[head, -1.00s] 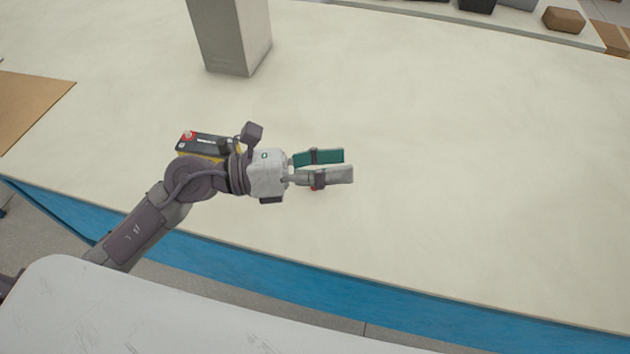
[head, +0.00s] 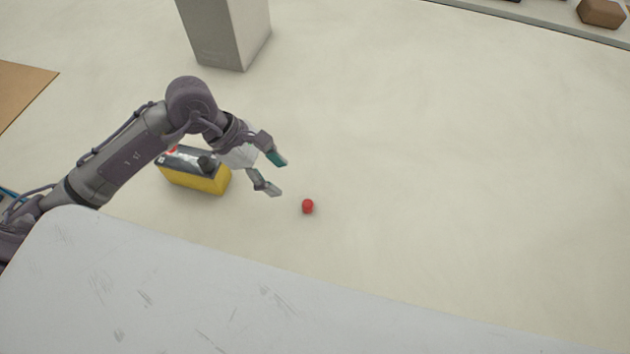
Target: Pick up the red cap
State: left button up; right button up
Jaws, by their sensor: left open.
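The red cap (head: 308,206) is a small red piece standing on the pale table, right of and nearer than my left gripper. My left gripper (head: 280,174) is open and empty, with its fingers angled down and to the right toward the cap, apart from it. A yellow battery with a dark top (head: 195,178) stands on the table behind my left wrist, partly hidden by my arm. It has a black cap and a bit of red on top. My right gripper is not in view.
A grey square column (head: 225,35) stands at the back of the table (head: 430,170). A brown board (head: 22,90) lies at the far left. A brown block (head: 601,12) is at the top right. The table right of the red cap is clear.

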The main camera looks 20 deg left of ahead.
aim_at(307, 203)
pick_arm(q)
jog(key=p+x, duration=0.1)
jog(key=x, duration=0.7)
jog(key=shift+p, duration=0.35)
jog(key=shift+f, duration=0.2)
jog(key=shift+p+x, duration=0.6)
jog(key=shift+x, duration=0.25)
jog(key=x, duration=0.2)
jog(key=shift+d+f+p, duration=0.1)
jog(key=shift+f+p, duration=0.2)
jog(key=shift+p, duration=0.05)
jog(key=shift+d+f, duration=0.2)
jog(key=shift+f, duration=0.25)
jog(key=c, duration=0.9)
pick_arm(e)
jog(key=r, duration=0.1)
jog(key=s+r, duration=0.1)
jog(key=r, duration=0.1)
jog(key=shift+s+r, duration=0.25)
